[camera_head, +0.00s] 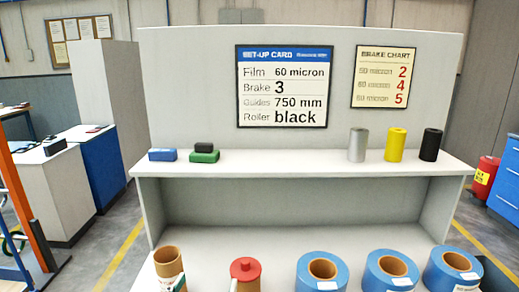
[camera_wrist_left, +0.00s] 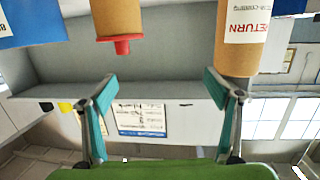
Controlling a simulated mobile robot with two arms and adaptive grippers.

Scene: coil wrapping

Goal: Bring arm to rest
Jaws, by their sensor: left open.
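My left gripper (camera_wrist_left: 158,85) shows in the left wrist view, with its two teal-padded fingers spread wide and nothing between them. That view is upside down. A brown tube with a red end (camera_wrist_left: 120,25) and a brown tube with a white "RETURN" label (camera_wrist_left: 237,50) appear beyond the fingers, apart from them. In the head view the labelled brown tube (camera_head: 168,263) stands at the front left, and a red-topped piece (camera_head: 245,270) stands right of it. I cannot make out either gripper in the head view. My right gripper is not seen.
Blue film rolls (camera_head: 322,271) line the front right. The shelf (camera_head: 300,163) carries grey (camera_head: 358,145), yellow (camera_head: 395,145) and black (camera_head: 430,145) rollers, plus small blue (camera_head: 162,155) and green (camera_head: 204,157) blocks. A set-up card (camera_head: 285,87) hangs behind. Floor shows left of the bench.

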